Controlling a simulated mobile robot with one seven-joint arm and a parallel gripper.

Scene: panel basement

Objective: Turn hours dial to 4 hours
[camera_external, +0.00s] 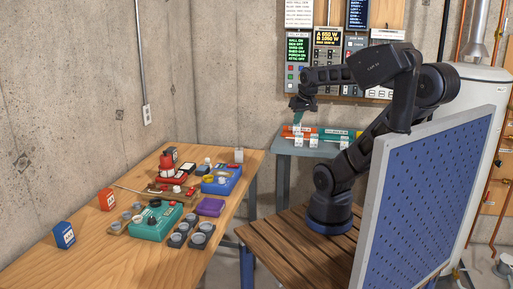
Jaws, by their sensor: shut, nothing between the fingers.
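The wall panel (345,82) hangs on the concrete wall behind my arm. It carries small displays, buttons and switches. I cannot make out which control is the hours dial or where it points, and my arm hides part of the panel. My gripper (298,119) is shut and empty, pointing down in front of the panel's lower left part. It is above the small grey table (280,146). At this size I cannot tell its exact distance from the panel.
An orange block (299,130) and a green block (330,131) with white labels lie on the grey table. A wooden bench (100,262) at left holds boxes and a teal device (157,221). A blue pegboard (425,205) stands right of my base.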

